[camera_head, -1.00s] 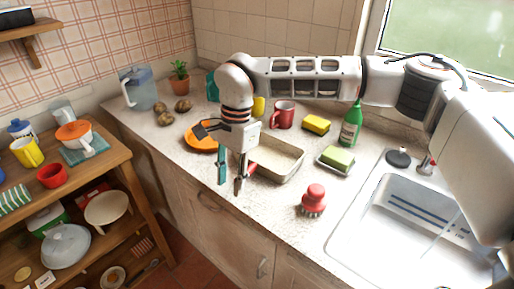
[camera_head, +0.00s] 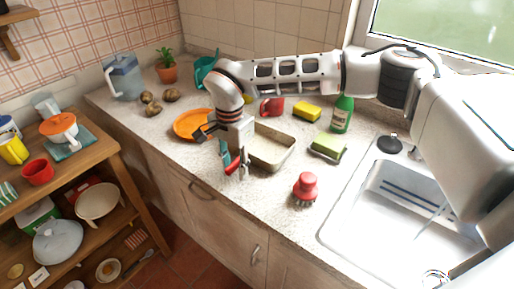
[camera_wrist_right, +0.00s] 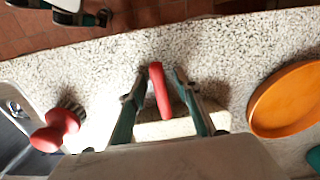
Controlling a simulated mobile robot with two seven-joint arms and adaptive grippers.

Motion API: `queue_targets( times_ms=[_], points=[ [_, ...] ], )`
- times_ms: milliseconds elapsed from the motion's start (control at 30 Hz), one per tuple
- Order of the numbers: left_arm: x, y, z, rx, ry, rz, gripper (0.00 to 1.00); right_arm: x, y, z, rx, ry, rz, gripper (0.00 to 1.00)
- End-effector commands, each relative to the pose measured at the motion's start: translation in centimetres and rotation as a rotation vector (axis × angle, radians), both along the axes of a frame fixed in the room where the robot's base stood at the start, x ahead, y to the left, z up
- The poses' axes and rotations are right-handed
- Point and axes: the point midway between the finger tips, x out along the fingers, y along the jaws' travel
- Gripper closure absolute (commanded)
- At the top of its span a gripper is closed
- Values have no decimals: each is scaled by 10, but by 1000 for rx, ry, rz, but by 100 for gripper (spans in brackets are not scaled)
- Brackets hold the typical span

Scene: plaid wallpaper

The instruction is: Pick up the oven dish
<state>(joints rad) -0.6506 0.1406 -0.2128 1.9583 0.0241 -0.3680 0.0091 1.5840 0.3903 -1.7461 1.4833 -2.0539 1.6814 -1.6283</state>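The oven dish (camera_head: 285,157) is a shallow beige rectangular dish on the counter, in the middle of the head view. My right gripper (camera_head: 236,172) points down at its near left side and hides part of it. In the right wrist view, the gripper's fingers (camera_wrist_right: 157,88) are apart, one on each side of a red upright piece (camera_wrist_right: 160,92). Small gaps show between that piece and the fingers. The dish's pale body (camera_wrist_right: 165,128) shows partly beneath them. A dark and white part with teal (camera_wrist_right: 85,14) at the top left may be my left gripper; its fingers are unclear.
An orange plate (camera_head: 190,124) lies left of the dish. A red mug (camera_head: 272,106) and yellow sponge (camera_head: 307,112) stand behind it. A green sponge (camera_head: 328,146) and red brush (camera_head: 305,188) are to the right, before the sink (camera_head: 400,215).

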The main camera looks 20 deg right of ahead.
Motion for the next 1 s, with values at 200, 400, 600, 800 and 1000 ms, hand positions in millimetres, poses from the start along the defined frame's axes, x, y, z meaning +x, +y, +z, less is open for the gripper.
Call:
queue_targets(
  times_ms=[200,400,600,800,1000],
  points=[
    [2,0,2,-1,-5,0,100,0,0,0,1,-1,0,68],
    [3,0,4,-1,-8,1,100,0,0,0,1,-1,1,100],
    [3,0,4,-2,-9,1,100,1,0,1,1,-3,1,100],
    [3,0,4,-2,-9,1,100,1,0,5,1,-4,1,100],
    [3,0,2,-2,-8,1,100,2,0,25,1,-7,1,100]
  ],
)
